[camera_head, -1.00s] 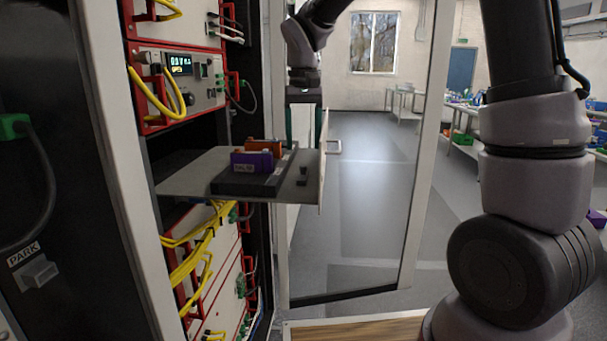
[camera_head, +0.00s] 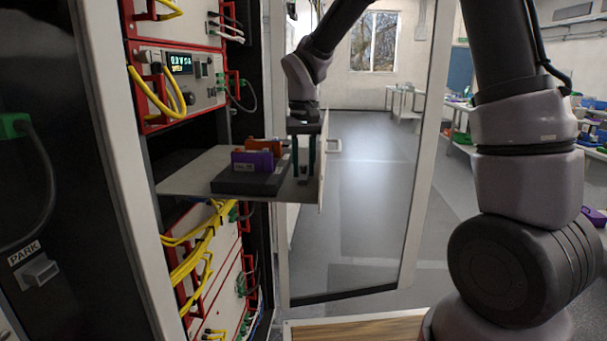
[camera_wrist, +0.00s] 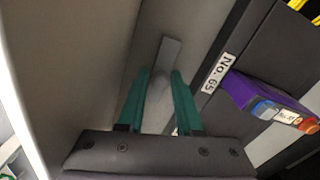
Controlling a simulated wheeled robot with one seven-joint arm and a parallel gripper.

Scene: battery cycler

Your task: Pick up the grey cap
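My gripper (camera_head: 303,176) is over the right part of the pulled-out shelf (camera_head: 190,180), pointing down, with its two green fingers apart. In the wrist view, my gripper (camera_wrist: 160,74) has a narrow grey piece, seemingly the grey cap (camera_wrist: 170,50), between and just beyond its fingertips. I see a gap on each side, so it does not look gripped. In the head view, a small dark piece (camera_head: 302,182) shows on the shelf by the fingertips; the fingers partly hide that spot.
A black tray (camera_head: 245,185) holds a purple block (camera_head: 252,162) and an orange block (camera_head: 265,146), left of my gripper. It carries a "No. 65" label (camera_wrist: 217,73). The shelf's upright front panel (camera_head: 322,165) stands close on the right. Red-framed cycler units (camera_head: 205,85) flank the shelf.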

